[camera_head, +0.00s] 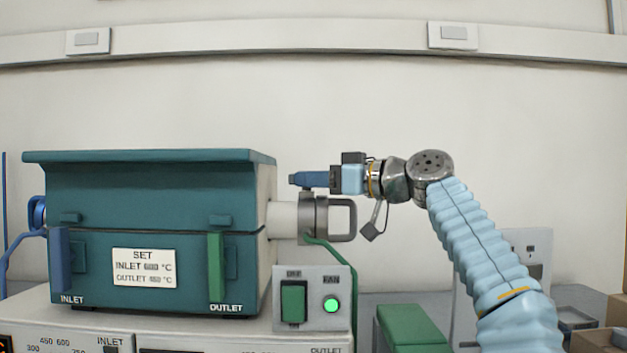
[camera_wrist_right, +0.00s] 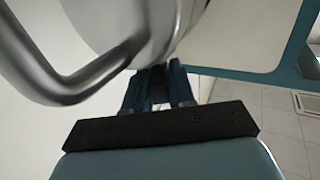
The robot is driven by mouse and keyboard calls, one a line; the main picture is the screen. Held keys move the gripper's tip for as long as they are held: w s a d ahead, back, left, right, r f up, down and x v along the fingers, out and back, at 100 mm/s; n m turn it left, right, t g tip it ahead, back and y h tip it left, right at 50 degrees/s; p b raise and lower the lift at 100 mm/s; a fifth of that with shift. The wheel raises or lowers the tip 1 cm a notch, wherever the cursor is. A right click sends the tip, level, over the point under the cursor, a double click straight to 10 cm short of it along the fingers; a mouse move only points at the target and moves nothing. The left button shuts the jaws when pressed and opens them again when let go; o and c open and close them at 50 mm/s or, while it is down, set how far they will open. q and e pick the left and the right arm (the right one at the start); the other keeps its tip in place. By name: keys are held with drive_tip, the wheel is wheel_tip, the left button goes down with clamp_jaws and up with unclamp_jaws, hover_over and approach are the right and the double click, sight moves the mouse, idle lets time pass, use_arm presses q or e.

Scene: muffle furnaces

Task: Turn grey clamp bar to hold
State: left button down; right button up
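The grey clamp (camera_head: 308,218) sits around the pale tube at the right side of the teal furnace (camera_head: 150,190). Its grey clamp bar (camera_head: 353,220) is a loop sticking out to the right in the head view. In the right wrist view the bar (camera_wrist_right: 70,85) curves large across the upper left. My right gripper (camera_head: 296,179) reaches in from the right, level, its blue fingers just above the clamp's top. In the wrist view the fingers (camera_wrist_right: 158,82) end at the clamp's metal body; whether they touch it or are closed is unclear. My left gripper is out of view.
A switch box (camera_head: 312,298) with a green rocker and lit green button stands below the clamp. A green hose (camera_head: 335,255) runs down from the clamp. Blue and green handles hang on the furnace front. A green block (camera_head: 410,327) lies right. Space above the furnace is clear.

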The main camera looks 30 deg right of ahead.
drive_tip(key=o, duration=0.4)
drive_tip(key=shift+r, duration=0.1)
drive_tip(key=shift+c, duration=0.2)
drive_tip(key=shift+s, duration=0.1)
drive_tip(key=shift+s+d, duration=0.25)
drive_tip(key=shift+s, duration=0.05)
drive_tip(key=b+v, duration=0.2)
drive_tip(key=v, duration=0.4)
drive_tip(key=shift+s, duration=0.35)
drive_tip(key=shift+d, duration=0.15)
